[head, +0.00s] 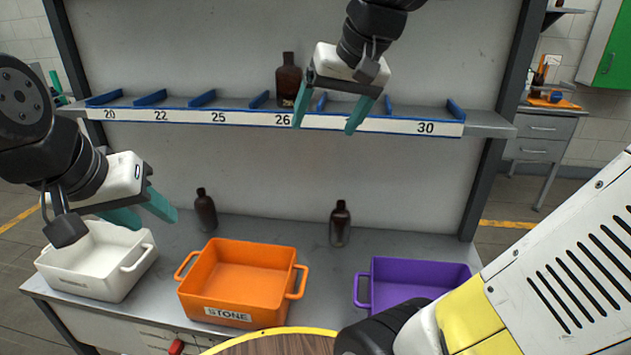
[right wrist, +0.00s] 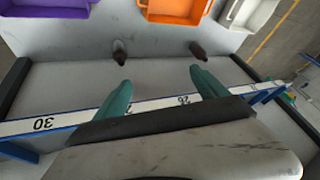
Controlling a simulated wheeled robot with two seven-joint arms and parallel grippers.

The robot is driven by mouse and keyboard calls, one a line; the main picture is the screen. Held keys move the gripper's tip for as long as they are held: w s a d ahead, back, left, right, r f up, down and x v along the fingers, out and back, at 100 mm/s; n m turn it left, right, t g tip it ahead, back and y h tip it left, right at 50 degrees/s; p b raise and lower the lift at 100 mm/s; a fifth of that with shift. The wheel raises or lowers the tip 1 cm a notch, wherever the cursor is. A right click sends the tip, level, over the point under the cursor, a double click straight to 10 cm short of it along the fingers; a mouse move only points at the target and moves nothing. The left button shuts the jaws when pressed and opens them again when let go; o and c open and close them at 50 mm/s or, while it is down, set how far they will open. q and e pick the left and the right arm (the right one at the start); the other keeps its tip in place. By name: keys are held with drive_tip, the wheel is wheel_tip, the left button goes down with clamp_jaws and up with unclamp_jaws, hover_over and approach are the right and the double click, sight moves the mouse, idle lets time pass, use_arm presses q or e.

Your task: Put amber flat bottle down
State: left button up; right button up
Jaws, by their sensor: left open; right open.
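An amber flat bottle (head: 288,82) stands upright on the shelf near the label 26. My right gripper (head: 326,122) is open and empty in front of the shelf, just right of this bottle; its left finger overlaps the view near the bottle's base. In the right wrist view, the open right gripper (right wrist: 161,76) has nothing between its fingers, and the shelf bottle is not seen. My left gripper (head: 157,214) is open and empty above the white bin, left of the other bottles. Two more dark amber bottles, one left (head: 205,210) and one right (head: 340,224), stand on the worktop.
The shelf (head: 370,124) has blue dividers and number labels. Below, on the worktop, are a white bin (head: 84,282), an orange bin (head: 214,296) and a purple bin (head: 420,268). A round wooden surface (head: 280,345) lies at the front. The shelf right of my right gripper is clear.

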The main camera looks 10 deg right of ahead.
drive_tip(key=s+a+f+n, duration=0.1)
drive_tip(key=s+f, duration=0.8)
drive_tip(key=shift+a+t, duration=0.4)
idle(0.4)
